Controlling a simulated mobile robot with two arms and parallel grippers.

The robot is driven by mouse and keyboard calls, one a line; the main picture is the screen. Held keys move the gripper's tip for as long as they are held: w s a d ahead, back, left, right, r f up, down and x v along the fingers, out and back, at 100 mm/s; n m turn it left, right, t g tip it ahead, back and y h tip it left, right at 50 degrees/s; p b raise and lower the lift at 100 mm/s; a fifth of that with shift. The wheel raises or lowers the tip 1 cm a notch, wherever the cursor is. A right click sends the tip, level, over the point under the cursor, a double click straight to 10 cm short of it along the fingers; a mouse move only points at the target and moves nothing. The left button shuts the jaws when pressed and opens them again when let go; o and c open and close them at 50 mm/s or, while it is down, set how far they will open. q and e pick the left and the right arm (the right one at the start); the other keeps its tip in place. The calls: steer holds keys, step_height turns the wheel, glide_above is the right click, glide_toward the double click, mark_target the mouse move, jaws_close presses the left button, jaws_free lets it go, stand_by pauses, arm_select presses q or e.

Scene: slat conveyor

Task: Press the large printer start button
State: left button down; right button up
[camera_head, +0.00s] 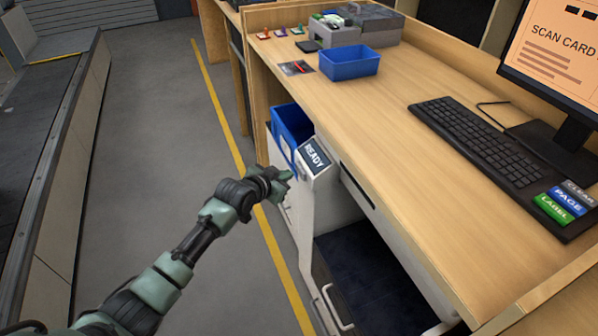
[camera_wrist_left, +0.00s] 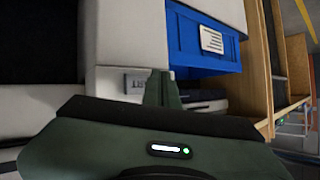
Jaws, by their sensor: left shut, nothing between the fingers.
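A white printer (camera_head: 333,205) stands under the desk's left end, with a tilted dark display (camera_head: 314,154) reading READY on top. My left gripper (camera_head: 289,176) is shut and empty, just left of the printer, below the display. In the left wrist view the closed fingers (camera_wrist_left: 159,88) point at the white printer housing (camera_wrist_left: 123,40), overlapping the right end of a small grey lettered label (camera_wrist_left: 137,84). I cannot tell whether they touch it. No start button is clearly visible; the fingers may hide it. My right gripper is not in view.
A blue bin (camera_head: 290,127) sits behind the display; its side shows in the wrist view (camera_wrist_left: 205,35). The wooden desk (camera_head: 395,75) holds a blue tray (camera_head: 349,63), a keyboard (camera_head: 480,140) and a monitor (camera_head: 560,45). A conveyor (camera_head: 45,130) runs at left, with clear floor between.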

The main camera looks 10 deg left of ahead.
arm_select(q)
steer(key=shift+d, duration=0.1)
stand_by(0.4)
steer(key=shift+w+d, duration=0.2)
steer(key=shift+d, duration=0.05)
